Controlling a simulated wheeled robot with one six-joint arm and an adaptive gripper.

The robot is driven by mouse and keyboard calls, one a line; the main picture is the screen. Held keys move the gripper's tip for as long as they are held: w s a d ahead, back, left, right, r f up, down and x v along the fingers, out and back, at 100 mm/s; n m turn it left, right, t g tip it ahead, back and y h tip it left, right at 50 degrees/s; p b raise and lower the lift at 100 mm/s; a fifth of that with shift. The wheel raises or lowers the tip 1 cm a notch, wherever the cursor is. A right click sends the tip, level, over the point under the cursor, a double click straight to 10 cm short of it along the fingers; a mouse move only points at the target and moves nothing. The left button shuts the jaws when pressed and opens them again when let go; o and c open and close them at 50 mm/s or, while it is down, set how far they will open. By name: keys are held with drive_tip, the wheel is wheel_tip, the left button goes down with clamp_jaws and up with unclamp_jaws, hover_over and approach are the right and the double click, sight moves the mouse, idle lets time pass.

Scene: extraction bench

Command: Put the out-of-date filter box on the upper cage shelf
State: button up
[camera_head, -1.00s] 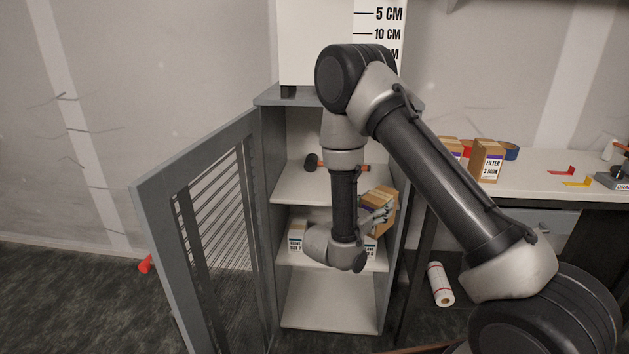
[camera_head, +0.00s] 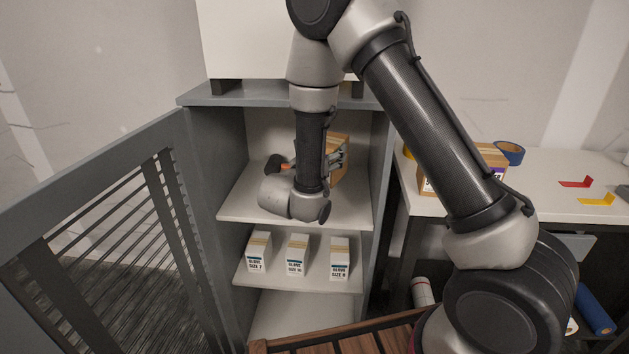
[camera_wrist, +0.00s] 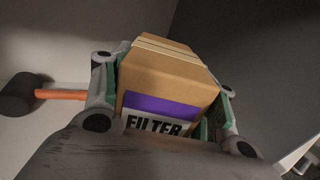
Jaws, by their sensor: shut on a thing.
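My gripper (camera_head: 333,160) is shut on a brown cardboard filter box (camera_head: 341,146) inside the open cage, at the upper shelf's level, right of the middle. In the wrist view the filter box (camera_wrist: 170,75) sits between the two fingers, with a purple band and the word FILTER facing the camera; any date is out of sight. The upper cage shelf (camera_head: 240,206) is white and mostly bare. I cannot tell whether the box touches it. My wrist hides part of the shelf.
A mallet (camera_head: 273,164) with an orange handle lies on the upper shelf, left of the box; it also shows in the wrist view (camera_wrist: 62,95). Three glove boxes (camera_head: 298,257) stand on the shelf below. The cage door (camera_head: 95,205) stands open at left. The bench at right holds another box (camera_head: 493,153) and tape.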

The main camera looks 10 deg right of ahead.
wheel_tip(320, 180, down, 9)
drive_tip(key=shift+f, duration=0.1)
idle(0.4)
drive_tip(key=o, duration=1.2)
drive_tip(key=shift+v, duration=6.05)
